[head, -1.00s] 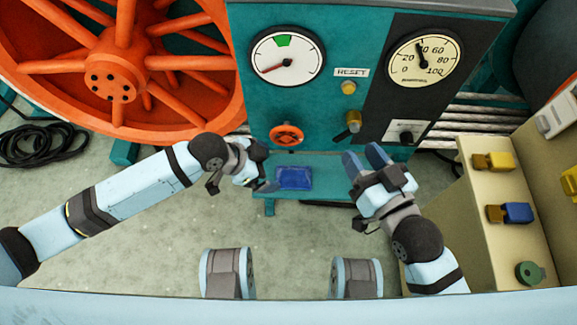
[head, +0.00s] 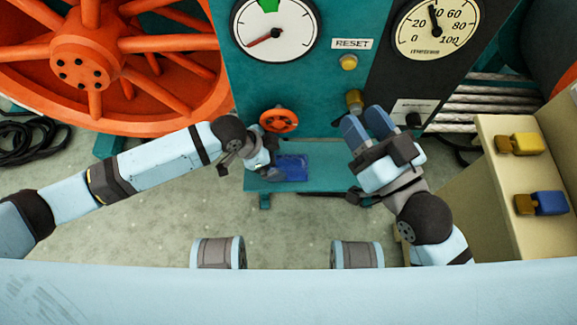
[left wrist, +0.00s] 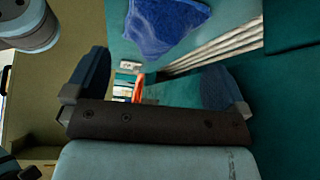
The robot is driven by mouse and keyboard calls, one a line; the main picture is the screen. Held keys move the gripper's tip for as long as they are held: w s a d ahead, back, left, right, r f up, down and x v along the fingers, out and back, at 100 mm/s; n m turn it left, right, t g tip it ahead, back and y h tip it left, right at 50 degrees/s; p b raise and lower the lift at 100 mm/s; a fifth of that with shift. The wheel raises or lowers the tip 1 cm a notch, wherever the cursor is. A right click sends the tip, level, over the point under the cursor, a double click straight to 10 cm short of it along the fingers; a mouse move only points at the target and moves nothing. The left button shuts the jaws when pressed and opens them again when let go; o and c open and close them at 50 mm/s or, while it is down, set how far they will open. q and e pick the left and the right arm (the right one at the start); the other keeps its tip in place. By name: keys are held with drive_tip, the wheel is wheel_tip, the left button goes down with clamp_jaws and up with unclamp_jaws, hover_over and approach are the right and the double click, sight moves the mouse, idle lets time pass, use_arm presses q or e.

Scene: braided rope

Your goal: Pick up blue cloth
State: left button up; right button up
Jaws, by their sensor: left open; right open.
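The blue cloth (head: 292,168) lies folded and flat on the teal shelf (head: 330,175) at the foot of the control panel. My left gripper (head: 278,167) is open at the cloth's left side. In the head view I cannot tell whether it touches the cloth. In the left wrist view the cloth (left wrist: 165,25) shows at the top, beyond the two spread fingers (left wrist: 155,85), with nothing between them. My right gripper (head: 367,126) is open and empty, to the right of the cloth in front of the panel.
A large orange wheel (head: 90,60) stands at the left. A beige cabinet (head: 500,215) with padlocks stands at the right. Open floor lies in front of the shelf.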

sight(286, 162)
use_arm(q)
drive_tip(key=b+x, duration=0.1)
drive_tip(key=x, duration=0.2)
drive_tip(key=b+x, duration=0.2)
drive_tip(key=x, duration=0.1)
drive_tip(key=shift+s+d+r, duration=0.1)
drive_tip(key=shift+d+r, duration=0.15)
use_arm(e)
drive_tip(key=shift+n+g, duration=0.3)
drive_tip(key=shift+g, duration=0.5)
drive_tip(key=f, duration=0.4)
drive_tip(key=shift+w+a+f, duration=0.15)
drive_tip(key=shift+a+f, duration=0.05)
drive_tip(key=shift+f, duration=0.1)
use_arm(q)
drive_tip(key=c, duration=0.7)
drive_tip(key=shift+a+r, duration=0.1)
use_arm(e)
drive_tip(key=shift+r, duration=0.1)
